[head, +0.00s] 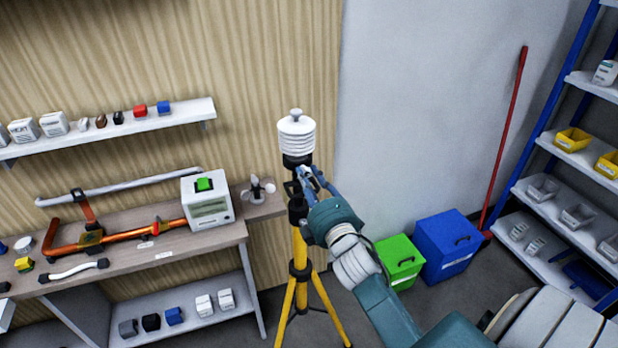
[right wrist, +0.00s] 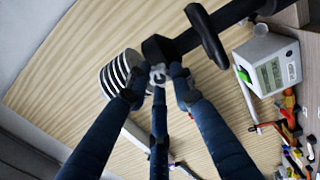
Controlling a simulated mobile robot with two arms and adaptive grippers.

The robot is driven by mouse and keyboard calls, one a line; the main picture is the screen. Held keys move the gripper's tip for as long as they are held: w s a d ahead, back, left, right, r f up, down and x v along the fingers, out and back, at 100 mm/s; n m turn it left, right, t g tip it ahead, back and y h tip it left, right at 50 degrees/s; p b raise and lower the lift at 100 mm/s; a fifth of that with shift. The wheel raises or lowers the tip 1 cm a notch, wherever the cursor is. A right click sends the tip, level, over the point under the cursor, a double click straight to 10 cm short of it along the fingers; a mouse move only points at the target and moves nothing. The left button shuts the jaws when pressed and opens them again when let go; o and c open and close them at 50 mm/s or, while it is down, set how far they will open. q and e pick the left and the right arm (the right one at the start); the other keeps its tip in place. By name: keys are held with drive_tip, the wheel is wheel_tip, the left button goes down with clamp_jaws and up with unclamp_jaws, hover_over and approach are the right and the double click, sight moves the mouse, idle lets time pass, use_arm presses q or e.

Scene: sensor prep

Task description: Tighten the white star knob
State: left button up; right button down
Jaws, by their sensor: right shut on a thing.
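The white star knob (right wrist: 157,75) shows in the right wrist view, between the fingers on the side of the black clamp (right wrist: 155,47). My right gripper (right wrist: 157,88) is shut on the knob, and its fingers hide much of it. In the head view my right gripper (head: 307,178) reaches the tripod's black head just below the white louvred sensor (head: 297,135). The sensor stands upright on the yellow tripod (head: 287,300) and also shows in the right wrist view (right wrist: 113,74). My left gripper is not in view.
A workbench (head: 130,262) at left holds a white device (head: 208,212) with a green top, orange tools and a small white anemometer (head: 258,190). Green (head: 399,262) and blue (head: 446,246) boxes stand behind my right arm. A blue-framed shelf (head: 553,215) is at right.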

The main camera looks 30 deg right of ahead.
drive_tip(key=shift+m, duration=1.7)
drive_tip(key=c, duration=1.5)
unclamp_jaws()
drive_tip(key=v, duration=1.2)
drive_tip(key=shift+f, duration=0.15)
